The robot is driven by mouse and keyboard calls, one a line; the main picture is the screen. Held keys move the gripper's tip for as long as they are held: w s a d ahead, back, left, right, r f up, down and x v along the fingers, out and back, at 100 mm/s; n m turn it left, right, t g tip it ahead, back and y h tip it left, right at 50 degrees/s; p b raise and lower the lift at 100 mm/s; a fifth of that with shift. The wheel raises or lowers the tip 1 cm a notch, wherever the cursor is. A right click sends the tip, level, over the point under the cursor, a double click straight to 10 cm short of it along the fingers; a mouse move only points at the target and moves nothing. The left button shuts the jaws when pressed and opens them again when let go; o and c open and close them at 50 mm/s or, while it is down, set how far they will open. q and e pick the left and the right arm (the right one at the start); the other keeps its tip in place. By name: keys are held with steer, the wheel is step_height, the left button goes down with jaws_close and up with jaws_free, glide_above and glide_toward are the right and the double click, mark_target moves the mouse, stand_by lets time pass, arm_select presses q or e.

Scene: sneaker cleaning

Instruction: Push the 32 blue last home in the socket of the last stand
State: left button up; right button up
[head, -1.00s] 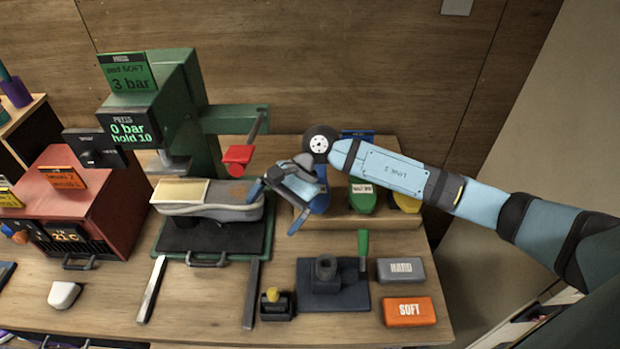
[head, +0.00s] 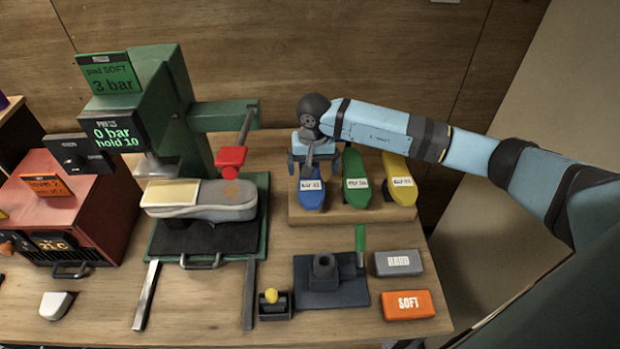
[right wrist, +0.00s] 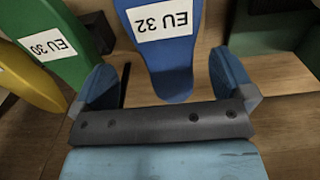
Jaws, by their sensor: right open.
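The blue last (head: 312,196) stands at the left of the wooden rack (head: 370,212), and its label reads EU 32 in the right wrist view (right wrist: 166,60). My right gripper (head: 307,165) is open at the last's upper part. In the right wrist view its two fingers (right wrist: 163,82) are spread to either side of the blue last, with gaps visible. The last stand (head: 330,285) is a dark block with a raised, hollow-looking socket and a green lever, on the table in front of the rack. The socket shows nothing in it. My left gripper is out of view.
A green last (head: 356,184) and a yellow last (head: 400,180) stand right of the blue one. The green press (head: 150,110) with a grey shoe (head: 220,200) is to the left. HARD (head: 398,263) and SOFT (head: 408,305) blocks lie right of the stand.

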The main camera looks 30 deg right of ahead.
mark_target(310, 181)
steer(key=shift+a+f, duration=0.2)
steer(key=shift+f, duration=0.2)
steer(key=f, duration=0.1)
steer(key=f+p, duration=0.1)
steer(key=f, duration=0.1)
steer(key=shift+a+f+p, duration=0.3)
steer(key=shift+p, duration=0.1)
steer(key=shift+f, duration=0.45)
steer(key=shift+f+b, duration=0.25)
steer(key=shift+b, duration=0.25)
steer(key=c, duration=1.3)
